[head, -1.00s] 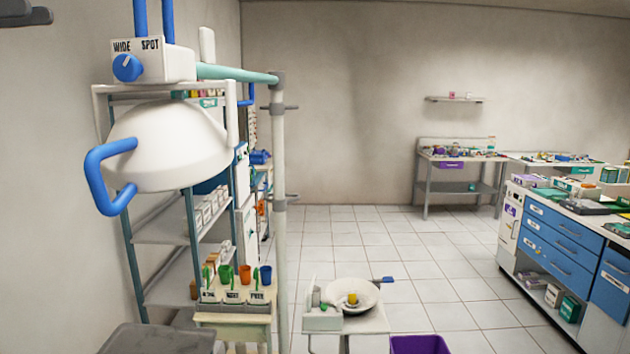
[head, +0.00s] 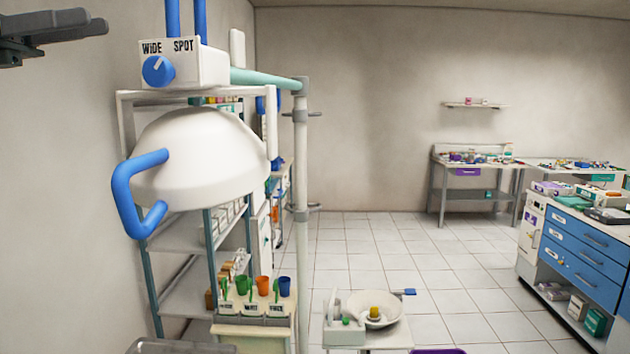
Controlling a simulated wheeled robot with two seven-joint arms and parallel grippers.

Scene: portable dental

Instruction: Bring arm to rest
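My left gripper (head: 98,22) shows at the top left edge as dark grey fingers pointing right. Nothing is seen held in it, and the gap between its fingers cannot be made out. It is left of the lamp's control box (head: 205,68), apart from it. The white dome lamp (head: 205,155) with its blue handle (head: 130,195) hangs below the box. The box's blue knob (head: 158,71) sits under the word WIDE, beside SPOT. A teal lamp arm (head: 262,80) runs right to a pale upright pole (head: 302,180). My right gripper is out of view.
A labelled holder (head: 250,320) with coloured cups stands below the lamp. A white basin (head: 385,318) is right of the pole. Metal shelves (head: 170,240) stand behind the lamp. Blue drawers (head: 580,255) are at right, and a side table (head: 470,170) is at the back. The tiled floor between is clear.

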